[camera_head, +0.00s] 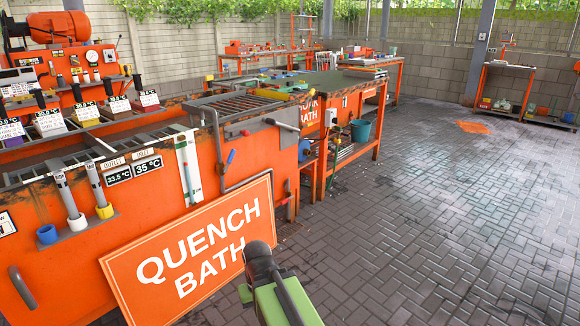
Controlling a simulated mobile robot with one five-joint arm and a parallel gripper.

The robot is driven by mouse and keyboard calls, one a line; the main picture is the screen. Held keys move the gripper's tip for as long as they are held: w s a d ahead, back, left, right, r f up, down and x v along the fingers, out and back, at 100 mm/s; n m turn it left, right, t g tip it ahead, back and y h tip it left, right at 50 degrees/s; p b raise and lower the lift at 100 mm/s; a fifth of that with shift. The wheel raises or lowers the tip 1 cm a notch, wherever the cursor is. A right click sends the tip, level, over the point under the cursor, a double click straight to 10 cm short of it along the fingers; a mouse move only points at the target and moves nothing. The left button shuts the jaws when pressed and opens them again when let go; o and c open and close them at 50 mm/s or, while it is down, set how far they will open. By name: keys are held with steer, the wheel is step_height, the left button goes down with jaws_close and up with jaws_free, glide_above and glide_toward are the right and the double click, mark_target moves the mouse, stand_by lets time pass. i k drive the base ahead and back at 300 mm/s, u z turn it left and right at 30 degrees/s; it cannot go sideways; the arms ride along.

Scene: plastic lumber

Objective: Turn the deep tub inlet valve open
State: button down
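The long orange tank (160,230) fills the left, with a large QUENCH BATH sign (195,255) leaning on its front. On its right end a blue lever (231,157) and a small red lever (245,132) stick out. I cannot tell which part is the deep tub inlet valve. My green arm end with a dark tip, my gripper (262,262), is in front of the sign's right edge, away from these levers; its fingers cannot be made out.
A grey pipe (217,150) bends down the tank's front. An orange workbench (345,110) with a teal bucket (360,131) stands behind the tank. The brick floor (430,220) to the right is open. More benches line the back wall.

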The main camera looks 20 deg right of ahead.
mark_target(232, 153)
steer(key=u, duration=0.7)
steer(key=i, duration=1.55)
steer(key=z, duration=0.25)
